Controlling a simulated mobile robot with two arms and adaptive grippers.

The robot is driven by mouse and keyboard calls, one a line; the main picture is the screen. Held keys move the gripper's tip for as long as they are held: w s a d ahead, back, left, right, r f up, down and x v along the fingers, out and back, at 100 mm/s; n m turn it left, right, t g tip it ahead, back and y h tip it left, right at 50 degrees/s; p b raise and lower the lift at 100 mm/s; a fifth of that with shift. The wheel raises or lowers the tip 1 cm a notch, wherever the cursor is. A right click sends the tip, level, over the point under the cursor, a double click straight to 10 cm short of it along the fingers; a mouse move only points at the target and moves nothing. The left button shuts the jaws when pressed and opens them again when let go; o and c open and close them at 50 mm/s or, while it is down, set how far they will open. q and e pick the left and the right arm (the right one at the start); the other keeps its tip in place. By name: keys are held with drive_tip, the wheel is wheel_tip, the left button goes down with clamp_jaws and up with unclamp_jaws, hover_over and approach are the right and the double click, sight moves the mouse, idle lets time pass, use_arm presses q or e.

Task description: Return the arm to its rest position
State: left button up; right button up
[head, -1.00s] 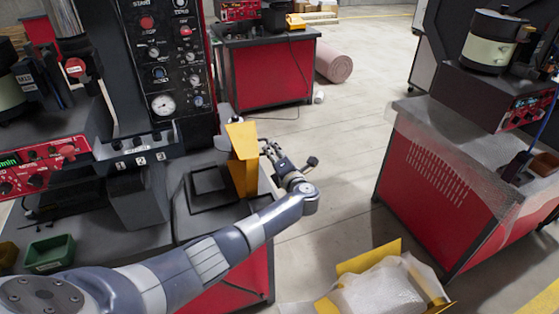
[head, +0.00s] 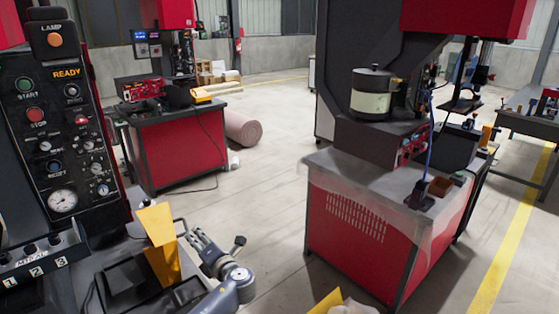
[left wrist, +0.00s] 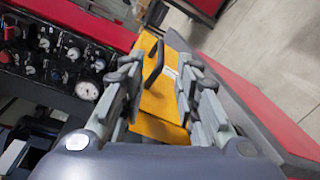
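My left gripper (head: 196,238) is just right of an upright yellow piece (head: 160,246) at the edge of the near workstation in the head view. In the left wrist view, the fingers of my left gripper (left wrist: 160,70) are spread apart. The yellow piece (left wrist: 163,127) shows between and beyond them, with a dark handle (left wrist: 153,62) on it. I see nothing clamped between the fingers. My left arm enters the head view from the bottom. My right gripper is not in view.
A control panel (head: 62,130) rises at the left. A red cabinet (head: 358,220) with a bowl feeder (head: 372,92) on top stands to the right. A red table (head: 180,152) and a rolled mat (head: 241,128) are behind. Open floor (head: 270,190) lies between them.

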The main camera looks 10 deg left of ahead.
use_arm(q)
drive_tip(key=s+d+f+n+g+h, duration=0.35)
drive_tip(key=s+f+n, duration=0.35)
drive_tip(key=s+n, duration=0.35)
drive_tip(key=s+d+f+n+g+h, duration=0.2)
drive_tip(key=s+d+f+n+h, duration=0.25)
drive_tip(key=s+f+n, duration=0.55)
drive_tip(key=s+d+r+n+g+h, duration=0.1)
drive_tip(key=s+d+r+n+h, duration=0.15)
drive_tip(key=s+n, duration=0.7)
drive_tip(key=s+d+r+n+g+h, duration=0.1)
drive_tip(key=s+d+r+n+h, duration=0.2)
drive_tip(key=s+n, duration=0.65)
drive_tip(key=s+f+m+g, duration=0.1)
drive_tip(key=s+f, duration=0.2)
drive_tip(key=f, duration=1)
drive_tip(key=s+f+m+g, duration=0.1)
drive_tip(key=s+f+m, duration=0.1)
drive_tip(key=f, duration=1.1)
drive_tip(key=s+a+f+y, duration=0.1)
drive_tip(key=s+a+f, duration=0.2)
drive_tip(key=s+f, duration=1.2)
drive_tip(key=shift+s+g, duration=0.35)
drive_tip(key=shift+s, duration=0.45)
